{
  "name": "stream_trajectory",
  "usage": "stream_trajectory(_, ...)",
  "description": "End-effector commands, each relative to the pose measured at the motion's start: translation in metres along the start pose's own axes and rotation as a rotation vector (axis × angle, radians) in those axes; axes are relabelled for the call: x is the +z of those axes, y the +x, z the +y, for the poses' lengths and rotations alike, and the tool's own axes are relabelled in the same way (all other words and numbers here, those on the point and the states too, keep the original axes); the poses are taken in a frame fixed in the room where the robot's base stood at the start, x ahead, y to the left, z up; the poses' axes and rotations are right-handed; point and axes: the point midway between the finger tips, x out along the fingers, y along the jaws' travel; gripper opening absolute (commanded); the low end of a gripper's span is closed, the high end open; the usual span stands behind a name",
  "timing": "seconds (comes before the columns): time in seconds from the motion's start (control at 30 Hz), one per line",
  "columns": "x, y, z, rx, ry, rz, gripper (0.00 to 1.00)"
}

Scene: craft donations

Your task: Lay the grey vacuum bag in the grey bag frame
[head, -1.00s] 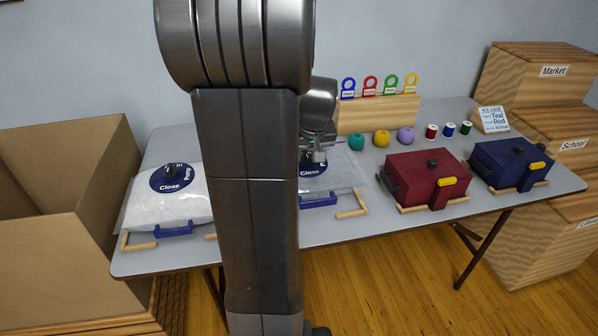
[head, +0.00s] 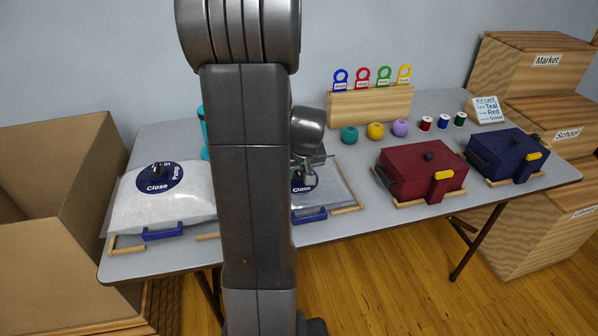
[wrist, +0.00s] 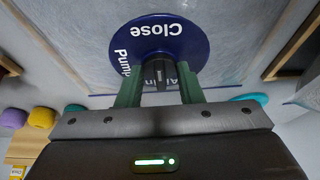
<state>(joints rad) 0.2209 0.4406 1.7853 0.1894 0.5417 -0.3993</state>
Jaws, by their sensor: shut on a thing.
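The grey vacuum bag (head: 335,188) is a flat, clear-grey sheet on the table, with a round blue valve disc marked "Close". The disc (wrist: 185,25) fills the top middle of the wrist view, with a black knob (wrist: 158,74) at its centre. My gripper (wrist: 159,92) has its green fingers either side of this knob and is shut on it; in the head view my gripper (head: 306,178) is over the bag. The bag frame (head: 346,210) shows as wooden strips at the bag's front right corner. My arm hides the bag's left part, so its fit there cannot be told.
A fuller white bag (head: 135,205) lies on the left of the table (head: 395,225). A teal item (head: 203,125) is partly behind my arm. Yarn balls (head: 375,131) and a wooden tag rack (head: 370,104) stand behind; red (head: 425,172) and blue (head: 510,158) cases stand right.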

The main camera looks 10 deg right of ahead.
Motion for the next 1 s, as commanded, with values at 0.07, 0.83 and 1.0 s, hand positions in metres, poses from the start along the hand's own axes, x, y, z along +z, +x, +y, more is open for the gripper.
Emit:
stream_trajectory(0.07,-0.001,-0.001,0.0,0.001,0.0,0.003,0.0)
stream_trajectory(0.83,-0.002,-0.009,0.0,0.001,0.0,0.005,0.55)
stream_trajectory(1.0,-0.002,-0.037,0.0,0.002,0.0,0.007,0.55)
